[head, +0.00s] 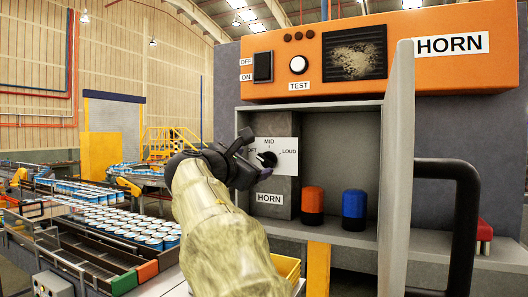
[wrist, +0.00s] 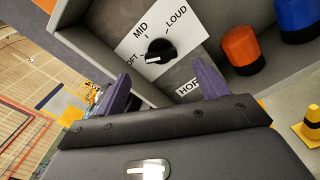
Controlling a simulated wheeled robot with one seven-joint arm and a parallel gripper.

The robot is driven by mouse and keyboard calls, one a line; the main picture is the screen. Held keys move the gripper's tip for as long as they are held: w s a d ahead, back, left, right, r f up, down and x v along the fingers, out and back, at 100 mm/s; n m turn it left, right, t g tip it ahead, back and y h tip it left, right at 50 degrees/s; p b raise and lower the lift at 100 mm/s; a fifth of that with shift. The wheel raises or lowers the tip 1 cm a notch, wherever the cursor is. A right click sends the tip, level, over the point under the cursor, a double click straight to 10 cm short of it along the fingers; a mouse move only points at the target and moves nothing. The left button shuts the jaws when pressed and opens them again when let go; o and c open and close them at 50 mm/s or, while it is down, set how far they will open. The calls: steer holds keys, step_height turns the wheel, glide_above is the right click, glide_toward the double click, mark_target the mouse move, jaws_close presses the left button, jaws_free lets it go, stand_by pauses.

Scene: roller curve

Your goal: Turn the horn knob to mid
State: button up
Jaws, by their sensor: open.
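The horn knob (head: 267,159) is black and round, on a white plate marked soft, MID and LOUD, above a HORN label. It also shows in the wrist view (wrist: 160,50), near the top centre. Its white mark is on the left side, toward the soft end and away from MID. My gripper (head: 254,157) is in front of the plate and partly covers its left side, including part of the soft label. In the wrist view my gripper (wrist: 162,80) is open and empty, with its two purple fingers apart and the knob beyond them, not between them.
An open grey door (head: 398,160) juts out at right. Above is an orange panel (head: 440,75) with a switch and TEST button. A can conveyor is at left.

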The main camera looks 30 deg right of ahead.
mark_target(265, 160)
steer(key=p+x, duration=0.3)
steer(key=x, duration=0.4)
steer(key=shift+r, duration=0.15)
steer(key=shift+w+d, duration=0.3)
steer(key=shift+w, duration=0.05)
steer(key=shift+s, duration=0.2)
steer(key=shift+c, duration=0.6)
steer(key=c, duration=0.9)
